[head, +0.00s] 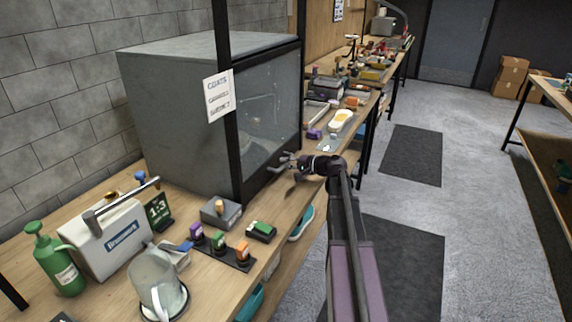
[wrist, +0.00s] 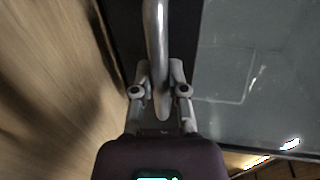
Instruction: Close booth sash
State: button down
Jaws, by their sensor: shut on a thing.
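The grey booth (head: 175,105) stands on the workbench against the block wall. Its black-framed glass sash (head: 268,105) covers the front, with its lower edge low near the bench top; I cannot tell whether it is fully seated. In the wrist view the glass (wrist: 250,60) fills the right side. My gripper (head: 286,163) is at the lower front of the sash. In the wrist view my gripper (wrist: 160,95) is shut on a grey metal sash handle (wrist: 156,35), which runs up between its two fingers. The handle's far end is out of the wrist view.
A paper sign (head: 219,96) hangs on the booth's front post. More items line the far bench (head: 375,75). The floor mats (head: 412,155) are clear.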

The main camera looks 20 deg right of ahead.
jog(key=shift+s+a+f, duration=0.1)
jog(key=shift+s+f, duration=0.05)
jog(key=shift+f, duration=0.05)
jog(key=c, duration=0.6)
grip_release()
jog(key=shift+f, duration=0.15)
jog(key=shift+c, duration=0.2)
jog(key=shift+d, duration=0.2)
jog(key=f+v, duration=0.2)
jog(key=v, duration=1)
jog(key=shift+s+d, duration=0.35)
jog(key=shift+s, duration=0.1)
jog(key=shift+f, duration=0.2)
